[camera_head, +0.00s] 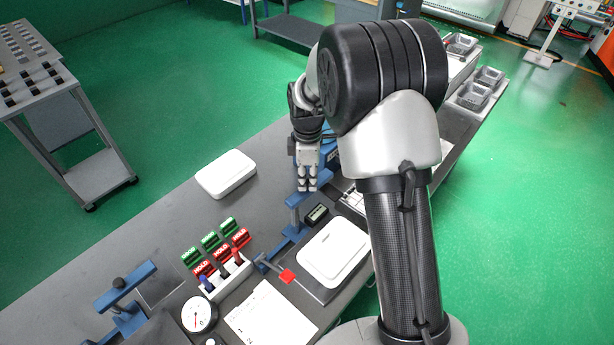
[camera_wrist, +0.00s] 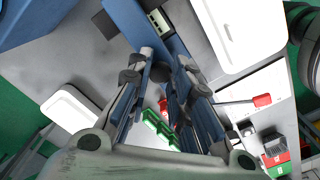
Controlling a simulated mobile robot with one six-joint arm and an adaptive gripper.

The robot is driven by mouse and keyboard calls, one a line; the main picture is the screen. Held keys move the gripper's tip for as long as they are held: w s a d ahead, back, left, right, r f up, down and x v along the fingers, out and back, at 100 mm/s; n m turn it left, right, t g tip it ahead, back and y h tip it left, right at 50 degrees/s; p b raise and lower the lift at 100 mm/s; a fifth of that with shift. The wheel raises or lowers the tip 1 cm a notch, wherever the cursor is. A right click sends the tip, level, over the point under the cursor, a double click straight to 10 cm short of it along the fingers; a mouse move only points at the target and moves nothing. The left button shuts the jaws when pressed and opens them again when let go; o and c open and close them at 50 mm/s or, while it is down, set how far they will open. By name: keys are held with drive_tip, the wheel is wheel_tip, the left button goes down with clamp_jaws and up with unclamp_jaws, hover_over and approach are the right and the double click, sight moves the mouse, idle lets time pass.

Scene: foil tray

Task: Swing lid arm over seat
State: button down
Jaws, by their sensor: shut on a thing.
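A blue lid arm (camera_head: 297,202) stands on the bench with its upper bar under my gripper (camera_head: 308,187). The gripper points down and is shut on the lid arm at its end knob, which shows between the fingers in the wrist view (camera_wrist: 160,73). The fingers hide most of the knob. A white tray-shaped piece (camera_head: 333,250) lies on a dark plate to the right of the blue arm's base. I cannot tell for certain which part is the seat. The blue arm (camera_wrist: 130,20) also crosses the top of the wrist view.
Another white piece (camera_head: 226,174) lies on the bench at left. Green and red tags, a red-tipped lever (camera_head: 287,276), a dial gauge (camera_head: 198,314) and a second blue fixture (camera_head: 124,284) stand nearer. Foil trays (camera_head: 474,95) sit at back right.

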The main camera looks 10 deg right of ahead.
drive_tip(key=s+a+m+p, duration=0.1)
drive_tip(key=s+m, duration=0.6)
drive_tip(key=m, duration=1)
drive_tip(key=shift+a, duration=0.25)
drive_tip(key=shift+m, duration=0.3)
drive_tip(key=c, duration=1.4)
unclamp_jaws()
drive_tip(key=shift+a, duration=0.1)
wheel_tip(320, 180, up, 12)
drive_tip(key=shift+r, duration=0.1)
